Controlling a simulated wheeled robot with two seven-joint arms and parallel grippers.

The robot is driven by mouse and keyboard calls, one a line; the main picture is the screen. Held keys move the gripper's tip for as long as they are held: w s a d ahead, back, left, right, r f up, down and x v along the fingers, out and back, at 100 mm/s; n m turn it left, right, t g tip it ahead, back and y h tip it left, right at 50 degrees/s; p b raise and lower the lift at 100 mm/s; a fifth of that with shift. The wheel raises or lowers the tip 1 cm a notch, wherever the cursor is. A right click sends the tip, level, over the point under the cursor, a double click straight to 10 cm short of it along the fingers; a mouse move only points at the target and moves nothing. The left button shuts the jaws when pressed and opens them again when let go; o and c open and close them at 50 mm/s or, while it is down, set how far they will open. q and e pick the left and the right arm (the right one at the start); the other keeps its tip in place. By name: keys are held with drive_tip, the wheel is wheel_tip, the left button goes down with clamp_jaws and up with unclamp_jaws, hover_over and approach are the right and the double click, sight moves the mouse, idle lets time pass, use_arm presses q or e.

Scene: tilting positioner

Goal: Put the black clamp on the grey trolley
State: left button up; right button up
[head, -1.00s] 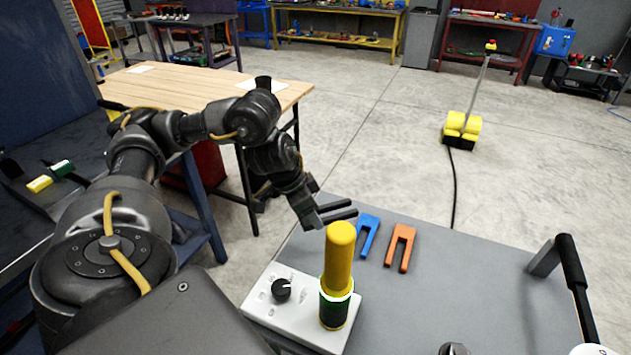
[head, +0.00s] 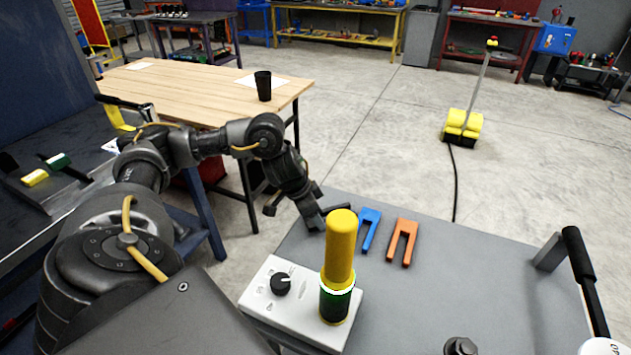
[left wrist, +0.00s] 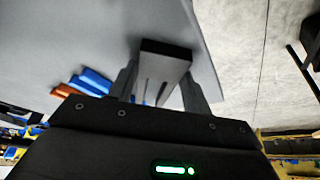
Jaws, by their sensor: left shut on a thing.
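My left gripper (head: 316,217) is shut on the black clamp (left wrist: 165,50), a dark two-pronged piece that shows best between the fingers in the left wrist view. In the head view the gripper is at the far left edge of the grey trolley (head: 480,270). In the left wrist view the clamp is over or against the trolley's grey top; I cannot tell whether it touches. In the head view the clamp is mostly hidden behind the yellow cylinder and the fingers. My right gripper is not in view.
On the trolley, a blue clamp (head: 369,228) and an orange clamp (head: 403,240) lie right of the gripper. A white control box (head: 265,305) and a yellow-topped cylinder (head: 341,248) stand in front. A black handle (head: 585,280) rises at the right. The trolley's middle is clear.

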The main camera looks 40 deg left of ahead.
use_arm(q)
drive_tip(key=shift+d, duration=0.1)
drive_tip(key=o, duration=1.2)
drive_tip(key=shift+o, duration=1.2)
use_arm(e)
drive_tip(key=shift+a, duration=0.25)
use_arm(q)
drive_tip(key=p+v, duration=0.2)
drive_tip(key=v, duration=1)
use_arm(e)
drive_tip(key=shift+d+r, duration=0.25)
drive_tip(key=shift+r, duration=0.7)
use_arm(q)
drive_tip(key=shift+r, duration=0.15)
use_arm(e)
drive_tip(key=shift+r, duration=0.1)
